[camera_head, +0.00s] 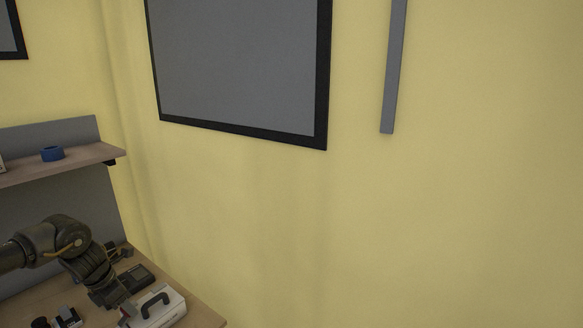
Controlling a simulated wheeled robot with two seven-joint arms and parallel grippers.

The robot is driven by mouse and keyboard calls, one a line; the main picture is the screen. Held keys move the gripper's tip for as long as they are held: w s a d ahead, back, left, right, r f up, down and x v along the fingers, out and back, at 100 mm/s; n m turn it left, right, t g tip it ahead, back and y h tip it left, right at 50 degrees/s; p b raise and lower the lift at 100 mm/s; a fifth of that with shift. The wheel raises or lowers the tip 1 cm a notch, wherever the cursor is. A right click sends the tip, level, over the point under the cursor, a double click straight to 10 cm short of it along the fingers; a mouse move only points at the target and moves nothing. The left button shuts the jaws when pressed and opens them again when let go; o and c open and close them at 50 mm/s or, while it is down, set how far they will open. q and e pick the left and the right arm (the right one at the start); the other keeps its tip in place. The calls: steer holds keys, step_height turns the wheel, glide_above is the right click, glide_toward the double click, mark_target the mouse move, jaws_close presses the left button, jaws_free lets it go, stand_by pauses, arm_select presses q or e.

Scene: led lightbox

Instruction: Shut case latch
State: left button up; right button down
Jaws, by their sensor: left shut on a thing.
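A white case (170,310) with a dark handle (154,300) sits on the wooden table at the lower left. My left arm comes in from the left, and my left gripper (126,309) is at the case's left end, shut on a part of the case there. The gripped part is small and mostly hidden by the fingers, so I cannot tell how the latch stands. My right gripper is out of view.
A dark box (136,279) lies behind the case, and small dark items (66,317) lie to its left. A wooden shelf (70,164) with a blue ring-shaped object (52,153) is above the table. The table's right edge (205,316) is close to the case.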

arm_select(q)
steer(key=shift+w+d+f, duration=0.25)
steer(key=shift+d+f, duration=0.05)
steer(key=shift+f, duration=0.2)
steer(key=shift+s, duration=0.1)
steer(key=shift+d+f+b, duration=0.1)
steer(key=shift+b, duration=0.25)
steer(key=o, duration=0.6)
steer(key=shift+o, duration=1.4)
steer(key=shift+w+f, duration=0.1)
steer(key=shift+w, duration=0.25)
steer(key=shift+s+a+r, duration=0.2)
steer(key=shift+s+r, duration=0.05)
steer(key=shift+r, duration=0.1)
steer(key=shift+r+p, duration=0.85)
steer(key=shift+p, duration=0.25)
steer(key=shift+p+v, duration=0.7)
steer(key=shift+v, duration=0.3)
